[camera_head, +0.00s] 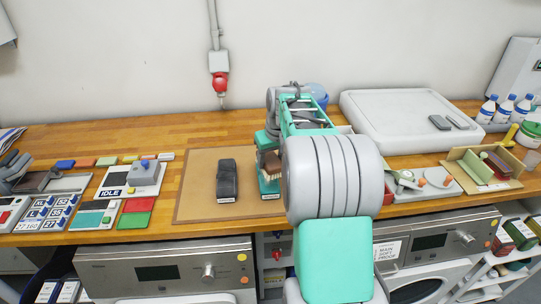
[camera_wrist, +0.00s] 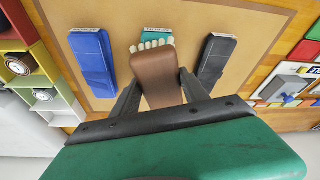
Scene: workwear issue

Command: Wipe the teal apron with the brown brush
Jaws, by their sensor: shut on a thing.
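My gripper (camera_wrist: 158,85) is shut on the brown brush (camera_wrist: 158,72), with a finger on each side of it. The brush's pale bristles (camera_wrist: 154,44) lie over the teal apron (camera_wrist: 152,33); I cannot tell whether they touch it. The teal apron is folded, and only its labelled end shows in the wrist view, the rest hidden behind the brush.
A dark grey folded apron (camera_head: 227,181) and a blue one (camera_wrist: 92,62) flank the teal apron on a tan mat (camera_head: 196,200). Panels and coloured blocks (camera_head: 145,175) stand left; a white tray-like slab (camera_head: 365,125) and bottles (camera_head: 505,108) stand right.

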